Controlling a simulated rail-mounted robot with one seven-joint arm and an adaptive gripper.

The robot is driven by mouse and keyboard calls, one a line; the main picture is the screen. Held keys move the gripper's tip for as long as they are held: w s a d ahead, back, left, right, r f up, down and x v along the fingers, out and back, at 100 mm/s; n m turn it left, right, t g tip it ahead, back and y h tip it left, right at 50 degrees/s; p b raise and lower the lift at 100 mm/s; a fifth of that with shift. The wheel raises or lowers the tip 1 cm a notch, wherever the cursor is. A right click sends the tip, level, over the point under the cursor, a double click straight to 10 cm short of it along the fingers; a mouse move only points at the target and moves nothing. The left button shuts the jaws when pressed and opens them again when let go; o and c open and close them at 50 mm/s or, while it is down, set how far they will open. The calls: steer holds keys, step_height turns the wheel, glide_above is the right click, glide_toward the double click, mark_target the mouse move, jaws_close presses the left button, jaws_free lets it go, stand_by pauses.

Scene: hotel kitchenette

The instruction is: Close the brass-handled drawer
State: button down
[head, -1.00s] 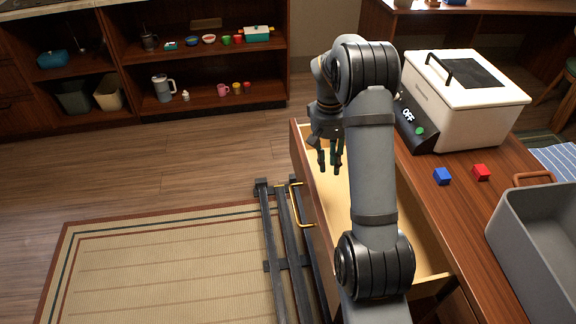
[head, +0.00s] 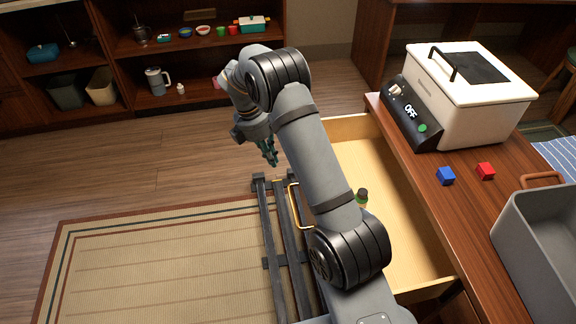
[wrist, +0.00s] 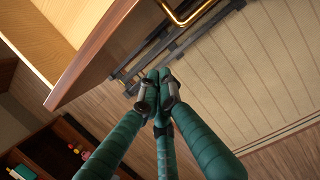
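The brass-handled drawer (head: 380,170) stands pulled out from the wooden counter, and its pale inside shows. Its brass handle (head: 294,212) is on the outer left side of the front, partly behind my arm. In the wrist view the drawer front (wrist: 108,45) runs across the upper left and the handle (wrist: 178,17) is at the top. My gripper (head: 273,160) is outside the drawer, left of its front and beyond the handle. In the wrist view its teal fingers (wrist: 157,80) come together at the tips with nothing between them. It touches neither the front nor the handle.
A small dark-capped bottle (head: 362,195) is in the drawer. The counter holds a white cooker (head: 470,105), a blue block (head: 446,176), a red block (head: 486,171) and a grey bin (head: 540,235). My rails stand over the rug (head: 160,260). Open floor lies left of my gripper.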

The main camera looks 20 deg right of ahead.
steer(key=d+f, duration=0.4)
steer(key=d, duration=0.1)
steer(key=shift+s, duration=0.15)
stand_by(0.3)
